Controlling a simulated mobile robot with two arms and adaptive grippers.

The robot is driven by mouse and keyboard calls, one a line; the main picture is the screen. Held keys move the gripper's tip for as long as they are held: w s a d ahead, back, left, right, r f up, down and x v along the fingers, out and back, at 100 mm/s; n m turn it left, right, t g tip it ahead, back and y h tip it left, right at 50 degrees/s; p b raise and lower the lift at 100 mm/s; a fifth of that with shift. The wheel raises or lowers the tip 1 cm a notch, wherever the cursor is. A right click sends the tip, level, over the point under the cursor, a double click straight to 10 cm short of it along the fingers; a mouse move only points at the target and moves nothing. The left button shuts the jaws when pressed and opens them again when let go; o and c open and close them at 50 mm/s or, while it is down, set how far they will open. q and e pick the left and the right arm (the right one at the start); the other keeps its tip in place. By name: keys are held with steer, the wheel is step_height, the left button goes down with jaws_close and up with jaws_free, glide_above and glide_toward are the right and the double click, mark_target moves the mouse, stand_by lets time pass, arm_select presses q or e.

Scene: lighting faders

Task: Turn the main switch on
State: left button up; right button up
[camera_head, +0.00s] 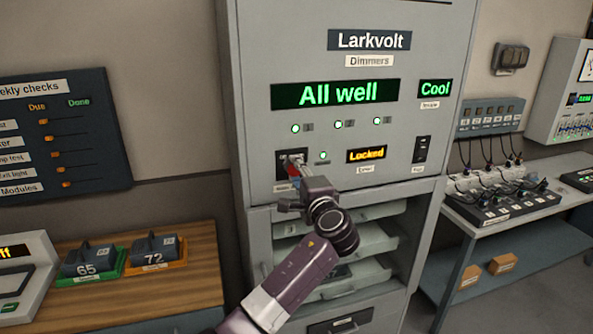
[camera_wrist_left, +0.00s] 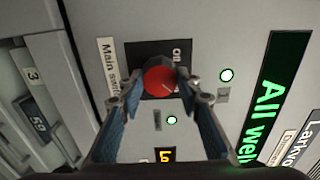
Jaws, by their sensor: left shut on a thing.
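The main switch is a red round knob (camera_wrist_left: 159,81) on a black plate (camera_wrist_left: 143,55) labelled "Main switch", with "On" readable beside it in the left wrist view. In the head view its black plate (camera_head: 283,163) is on the left of the grey Larkvolt dimmer cabinet (camera_head: 250,120), and the knob is mostly hidden by my gripper. My left gripper (camera_head: 297,163) is shut on the knob; in the left wrist view its fingers (camera_wrist_left: 160,90) stand on both sides of it. A green lamp (camera_wrist_left: 172,120) is lit near the plate. My right gripper is not in view.
The cabinet displays read "All well" (camera_head: 336,93), "Cool" (camera_head: 435,88) and "Locked" (camera_head: 366,155). Open shelves with trays (camera_head: 385,235) lie below. A wooden table (camera_head: 190,288) with two numbered modules stands left; a bench (camera_head: 520,205) with plugged cables stands right.

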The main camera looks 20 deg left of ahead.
arm_select(q)
steer(key=shift+f, duration=0.1)
steer(key=o, duration=1.1)
steer(key=shift+o, duration=0.3)
steer(key=shift+s+d, duration=0.1)
steer(key=v, duration=1.1)
steer(key=shift+s+d, duration=0.25)
steer(key=shift+s, duration=0.05)
